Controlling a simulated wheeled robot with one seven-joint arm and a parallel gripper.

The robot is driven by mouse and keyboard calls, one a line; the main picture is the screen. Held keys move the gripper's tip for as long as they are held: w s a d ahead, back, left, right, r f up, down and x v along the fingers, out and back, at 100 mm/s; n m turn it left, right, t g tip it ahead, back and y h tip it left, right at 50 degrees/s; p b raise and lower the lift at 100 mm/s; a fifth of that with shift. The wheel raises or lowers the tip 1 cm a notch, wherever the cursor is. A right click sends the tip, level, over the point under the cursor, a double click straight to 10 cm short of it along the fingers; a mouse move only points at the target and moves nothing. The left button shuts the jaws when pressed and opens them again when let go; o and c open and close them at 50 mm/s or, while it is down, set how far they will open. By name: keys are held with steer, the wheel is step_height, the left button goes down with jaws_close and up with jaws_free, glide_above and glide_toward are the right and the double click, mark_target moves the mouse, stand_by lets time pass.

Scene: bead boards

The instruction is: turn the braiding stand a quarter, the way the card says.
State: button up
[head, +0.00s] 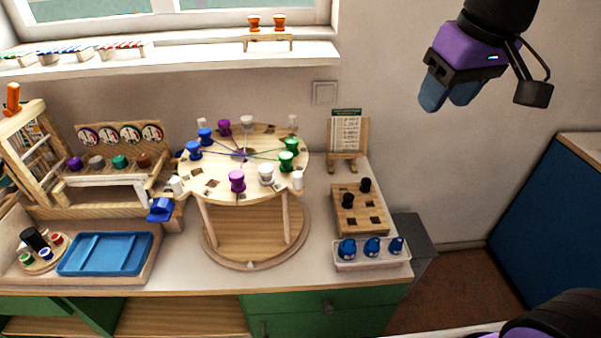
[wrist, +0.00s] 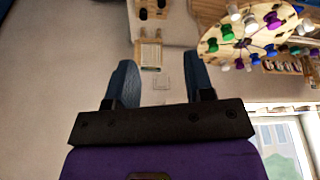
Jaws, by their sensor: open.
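The braiding stand (head: 240,190) is a round wooden disc on legs above a round wooden base (head: 256,250), in the middle of the table. Blue, purple, white and green spools sit around its rim, with threads meeting at the centre. White pegs stick up at its edge. The card (head: 345,130) stands on a small wooden easel behind it to the right; its text is too small to read. My gripper (head: 448,100) is open and empty, high to the right of the stand. In the wrist view the disc (wrist: 240,45) is at the upper right, beyond the fingers (wrist: 158,85).
A blue tray (head: 105,254) and a rack with several spools (head: 115,177) are on the left. A blue clamp-like piece (head: 160,210) sits by the disc's left edge. On the right are a holed block (head: 360,212) and a white tray of blue bottles (head: 372,262).

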steer(key=w+a+f+n+g, duration=0.2)
steer(key=w+a+f+n, duration=0.15)
steer(key=w+a, duration=0.5)
steer(key=n+g, duration=0.1)
steer(key=n, duration=0.1)
glide_above(298, 174)
step_height(298, 174, down, 8)
steer(key=shift+h, duration=0.4)
step_height(298, 174, down, 11)
steer(key=shift+s+r, duration=0.1)
steer(key=shift+r, duration=0.1)
jaws_close()
